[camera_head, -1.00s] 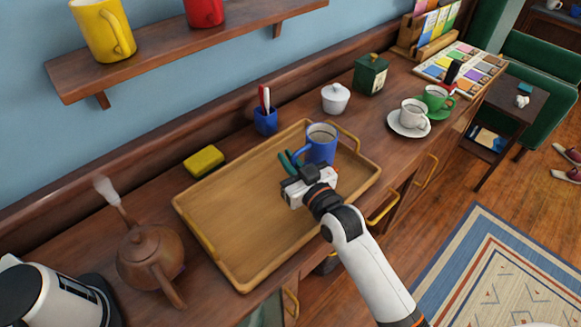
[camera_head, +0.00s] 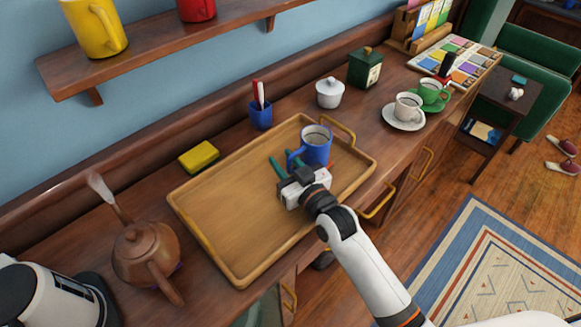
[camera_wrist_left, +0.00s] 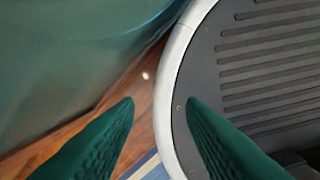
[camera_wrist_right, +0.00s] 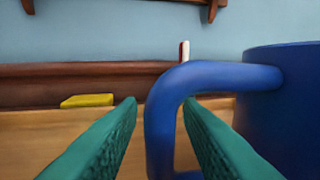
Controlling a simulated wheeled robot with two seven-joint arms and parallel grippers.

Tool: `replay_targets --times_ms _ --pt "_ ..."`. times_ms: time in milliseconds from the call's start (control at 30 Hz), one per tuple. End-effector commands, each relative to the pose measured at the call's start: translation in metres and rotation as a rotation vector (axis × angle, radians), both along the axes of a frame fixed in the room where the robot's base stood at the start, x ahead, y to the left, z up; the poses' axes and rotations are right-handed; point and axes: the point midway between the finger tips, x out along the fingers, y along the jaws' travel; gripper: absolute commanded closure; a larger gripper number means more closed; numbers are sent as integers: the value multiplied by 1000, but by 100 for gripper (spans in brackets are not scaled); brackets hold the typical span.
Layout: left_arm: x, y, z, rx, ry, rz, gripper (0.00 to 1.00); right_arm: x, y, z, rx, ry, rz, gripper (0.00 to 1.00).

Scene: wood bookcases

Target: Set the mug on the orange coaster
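A blue mug (camera_head: 316,146) with dark contents stands upright on the wooden tray (camera_head: 205,255), toward its far right end. Its handle points left toward my right gripper (camera_head: 281,163). In the right wrist view, the mug (camera_wrist_right: 290,110) is at the right, and the upright part of its handle shows between the green fingers of my right gripper (camera_wrist_right: 161,101). These fingers are apart, and I cannot tell whether they touch the handle. My left gripper (camera_wrist_left: 160,102) is open and empty, low near a round grey and black surface.
A yellow sponge (camera_head: 199,157), blue pen cup (camera_head: 260,117), white lidded pot (camera_head: 330,93) and brown teapot (camera_head: 145,254) stand around the tray. A white cup (camera_head: 405,106) and green cup (camera_head: 433,92) sit further right. The tray's left half is clear.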

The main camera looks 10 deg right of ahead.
Motion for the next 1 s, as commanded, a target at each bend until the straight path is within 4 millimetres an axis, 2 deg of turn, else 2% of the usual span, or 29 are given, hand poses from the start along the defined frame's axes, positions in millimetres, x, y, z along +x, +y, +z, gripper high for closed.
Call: replay_targets --times_ms 167,400,600,767,1000 --pt "0 0 -1 0 0 0 64 -20 -8 -1 -1 2 0 68" --pt "0 0 -4 0 1 0 64 -68 -28 -1 -1 2 0 68" --pt "0 0 -7 0 1 0 64 -99 -41 -1 -2 1 -1 68" --pt "0 0 -7 0 1 1 64 -109 -45 1 0 -1 0 68" --pt "0 0 -7 0 1 1 64 -111 -46 1 0 -1 0 68"
